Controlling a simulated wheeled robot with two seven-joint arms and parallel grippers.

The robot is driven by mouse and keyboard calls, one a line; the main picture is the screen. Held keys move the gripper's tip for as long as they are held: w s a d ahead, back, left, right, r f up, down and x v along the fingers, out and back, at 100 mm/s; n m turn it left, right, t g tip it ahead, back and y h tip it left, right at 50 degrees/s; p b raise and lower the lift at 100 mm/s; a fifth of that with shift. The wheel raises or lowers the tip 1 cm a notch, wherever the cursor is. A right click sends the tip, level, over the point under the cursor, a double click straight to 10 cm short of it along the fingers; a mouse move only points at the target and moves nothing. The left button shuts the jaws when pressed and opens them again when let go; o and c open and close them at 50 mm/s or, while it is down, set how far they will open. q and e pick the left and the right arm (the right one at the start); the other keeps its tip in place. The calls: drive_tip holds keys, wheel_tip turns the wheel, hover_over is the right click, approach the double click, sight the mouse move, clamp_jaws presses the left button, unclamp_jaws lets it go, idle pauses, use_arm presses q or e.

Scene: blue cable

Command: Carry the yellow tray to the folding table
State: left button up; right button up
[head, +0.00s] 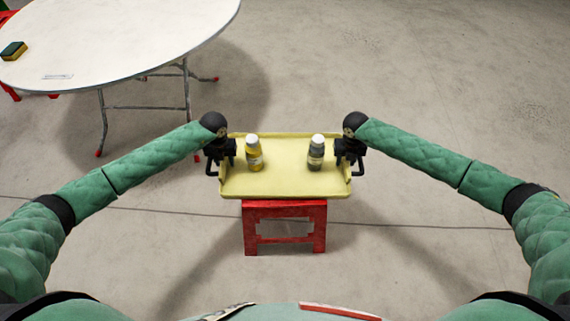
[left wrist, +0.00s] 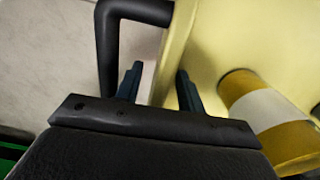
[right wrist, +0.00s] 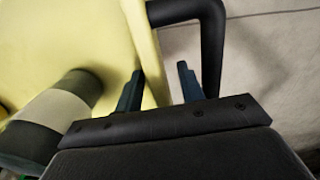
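The yellow tray (head: 285,186) rests level on a small red stool (head: 285,208) in the head view. A yellow bottle (head: 254,154) with a white cap stands on its left part, and a dark grey bottle (head: 316,154) with a white cap on its right. A black handle (left wrist: 106,45) curves out from the left end, and another (right wrist: 212,45) from the right. My left gripper (left wrist: 158,85) is open, its fingers apart at the left rim. My right gripper (right wrist: 160,85) is open likewise at the right rim. Contact with the tray cannot be told.
The round white folding table (head: 130,35) stands at the upper left on thin metal legs. A sponge (head: 13,51) lies near its left edge. Part of a red thing shows beside it. The concrete floor right of the tray is clear. A thin dark line crosses the floor.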

use_arm(q)
clamp_jaws()
use_arm(e)
clamp_jaws()
use_arm(q)
drive_tip(key=shift+r, duration=0.25)
use_arm(e)
drive_tip(key=shift+r, duration=0.25)
